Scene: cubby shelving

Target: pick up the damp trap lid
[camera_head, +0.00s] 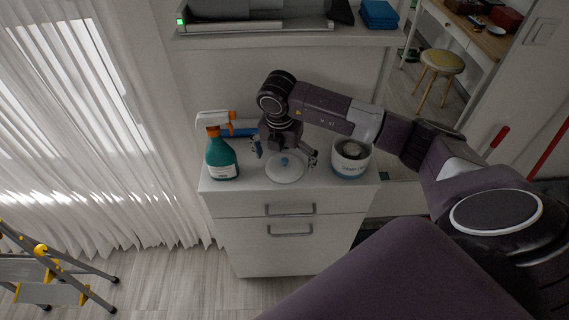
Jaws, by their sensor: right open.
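The damp trap lid (286,174) is a white round disc with a small blue knob on top. It lies flat on the white drawer cabinet (219,196), near its front edge. My right gripper (285,157) is open above the lid, with one finger to the left and one to the right of the blue knob. I cannot tell if the fingers touch the lid. The damp trap tub (350,168), white with lettering on its front, stands open to the right of the lid. My left gripper is out of view.
A teal spray bottle (221,160) with an orange and white head stands left of the lid. A blue object (240,132) lies behind it. A shelf (240,41) runs above the cabinet.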

